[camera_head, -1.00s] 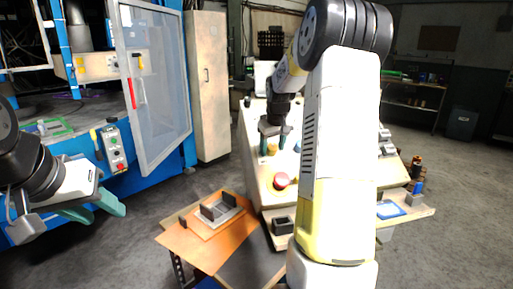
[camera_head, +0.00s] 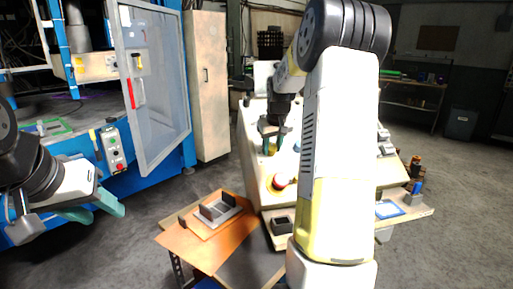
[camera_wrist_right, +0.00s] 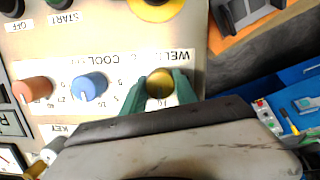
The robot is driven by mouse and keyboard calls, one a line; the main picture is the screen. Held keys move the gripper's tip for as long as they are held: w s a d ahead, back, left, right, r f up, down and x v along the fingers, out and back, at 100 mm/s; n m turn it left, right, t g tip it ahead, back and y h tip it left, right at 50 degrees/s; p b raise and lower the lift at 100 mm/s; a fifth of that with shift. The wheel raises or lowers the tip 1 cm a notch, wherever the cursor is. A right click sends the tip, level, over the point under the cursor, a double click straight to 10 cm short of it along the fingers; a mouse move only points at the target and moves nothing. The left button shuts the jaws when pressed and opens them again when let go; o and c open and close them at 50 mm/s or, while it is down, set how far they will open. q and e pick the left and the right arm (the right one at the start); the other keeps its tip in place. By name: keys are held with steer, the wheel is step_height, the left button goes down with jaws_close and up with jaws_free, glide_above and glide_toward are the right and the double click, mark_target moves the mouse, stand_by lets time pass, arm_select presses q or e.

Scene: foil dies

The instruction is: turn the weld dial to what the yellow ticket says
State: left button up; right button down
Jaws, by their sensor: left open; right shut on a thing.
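The gold weld dial (camera_wrist_right: 160,83) is on the pale control panel (camera_wrist_right: 110,45), near the printed letters "WEL". My right gripper (camera_wrist_right: 160,92) has its teal fingers on both sides of this dial and is shut on it. The dial's pointer and part of its scale are hidden by the fingers. In the head view, my right gripper (camera_head: 271,144) is on the sloped panel top. My left gripper (camera_head: 95,210) is open and empty at the left, away from the panel. I cannot make out a yellow ticket in either view.
A blue dial (camera_wrist_right: 88,86) and an orange dial (camera_wrist_right: 32,89) sit beside the gold dial. A wooden table (camera_head: 205,250) with a grey fixture (camera_head: 220,210) stands in front. A blue machine with a clear door (camera_head: 160,90) is at left.

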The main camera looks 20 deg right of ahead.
steer(key=m, duration=0.3)
steer(key=shift+m+y, duration=0.7)
steer(key=shift+m, duration=1.4)
steer(key=c, duration=0.9)
jaws_free()
steer(key=shift+c, duration=0.2)
steer(key=shift+r, duration=0.15)
steer(key=v, duration=0.7)
steer(key=shift+s+r, duration=0.2)
steer(key=shift+s, duration=0.05)
